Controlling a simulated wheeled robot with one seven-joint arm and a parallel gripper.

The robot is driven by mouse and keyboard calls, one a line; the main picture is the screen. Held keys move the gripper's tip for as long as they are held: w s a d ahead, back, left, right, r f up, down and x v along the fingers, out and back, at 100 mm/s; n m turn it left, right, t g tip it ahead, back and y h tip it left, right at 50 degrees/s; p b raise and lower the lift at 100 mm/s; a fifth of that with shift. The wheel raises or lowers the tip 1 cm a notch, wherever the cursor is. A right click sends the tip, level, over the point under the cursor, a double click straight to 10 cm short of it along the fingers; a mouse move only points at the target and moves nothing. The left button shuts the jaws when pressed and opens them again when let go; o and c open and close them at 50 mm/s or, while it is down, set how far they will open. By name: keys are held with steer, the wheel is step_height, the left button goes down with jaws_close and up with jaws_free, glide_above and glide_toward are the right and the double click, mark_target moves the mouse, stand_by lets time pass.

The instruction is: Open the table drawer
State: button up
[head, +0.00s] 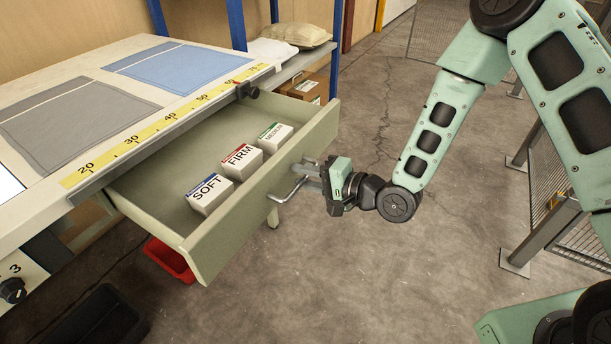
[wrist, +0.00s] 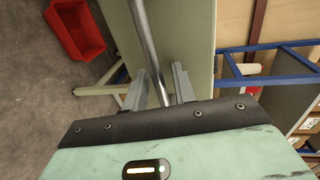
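The table drawer (head: 225,220) stands pulled well out from under the work table, its inside in plain view. Its metal bar handle (head: 287,190) is on the front panel. My gripper (head: 308,176) is at the handle. In the wrist view, the handle bar (wrist: 143,35) runs between the two fingers of my gripper (wrist: 160,82), with a visible gap beside it, so the fingers look open around it. Inside the drawer are a SOFT box (head: 210,194), a FIRM box (head: 241,161) and a third box with a green stripe (head: 275,138).
The table top (head: 130,65) holds grey and blue cloths and a yellow ruler strip. A red bin (head: 170,261) is under the drawer; it also shows in the wrist view (wrist: 75,28). A blue-post shelf stands behind. Wire fencing is at right. The floor in front is clear.

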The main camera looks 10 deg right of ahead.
stand_by(0.4)
steer(key=p+v, duration=0.6)
steer(key=v, duration=1.1)
steer(key=shift+d, duration=0.2)
